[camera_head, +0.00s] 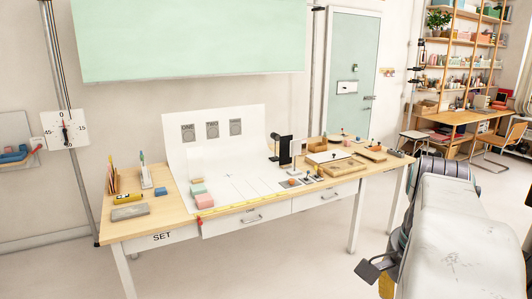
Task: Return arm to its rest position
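My arm (462,235) fills the lower right corner, with a pale, scuffed link and dark joints. It is in front of and to the right of the table. A dark, flat piece that looks like part of my gripper (376,269) sticks out to the left near the bottom edge, over the floor. A small yellow-orange patch (386,286) shows just beside it; I cannot tell whether it is a held thing or part of the gripper. The rest of the gripper is hidden by the arm or cut off by the frame.
A wooden-topped table (160,213) stands ahead, bearing a white curved backdrop (225,155), blocks, trays and small props. Its right end is close to my arm. A desk (470,118) with shelves and a chair (505,145) stands back right. The floor (290,265) before the table is clear.

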